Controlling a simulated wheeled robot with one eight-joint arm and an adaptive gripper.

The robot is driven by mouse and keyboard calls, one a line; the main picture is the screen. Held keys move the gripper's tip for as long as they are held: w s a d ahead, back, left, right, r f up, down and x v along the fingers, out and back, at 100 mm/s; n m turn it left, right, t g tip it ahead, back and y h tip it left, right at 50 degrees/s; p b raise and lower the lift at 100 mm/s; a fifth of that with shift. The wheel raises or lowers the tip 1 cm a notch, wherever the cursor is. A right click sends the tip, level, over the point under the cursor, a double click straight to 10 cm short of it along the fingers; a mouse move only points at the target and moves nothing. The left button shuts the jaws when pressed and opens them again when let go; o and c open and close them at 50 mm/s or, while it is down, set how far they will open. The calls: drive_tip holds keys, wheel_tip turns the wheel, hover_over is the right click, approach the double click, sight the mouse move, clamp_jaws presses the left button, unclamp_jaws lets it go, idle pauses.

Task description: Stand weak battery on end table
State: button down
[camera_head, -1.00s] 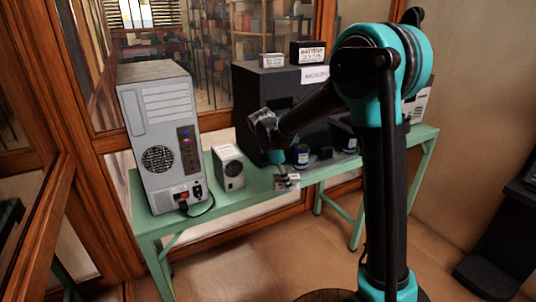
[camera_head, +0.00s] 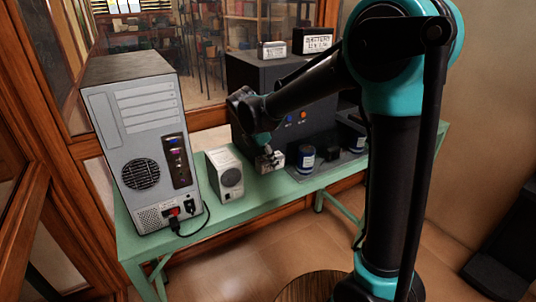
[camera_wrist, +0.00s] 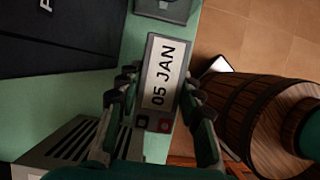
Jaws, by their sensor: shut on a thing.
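My gripper (camera_head: 266,150) is shut on a small battery (camera_head: 269,161) with a white label. A round wooden top (camera_head: 313,287), perhaps the end table, is partly cut off at the bottom; the wrist view shows a wooden barrel (camera_wrist: 258,100).
A grey computer tower (camera_head: 140,140) and speaker box (camera_head: 226,174) stand left on the green table. A black box (camera_head: 300,85) stands behind, with two batteries (camera_head: 272,50) (camera_head: 312,40) on top. A blue can (camera_head: 306,158) stands right of the held battery.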

drive_tip(key=shift+f, duration=3.8)
drive_tip(key=shift+f, duration=0.5)
drive_tip(key=c, duration=0.9)
unclamp_jaws()
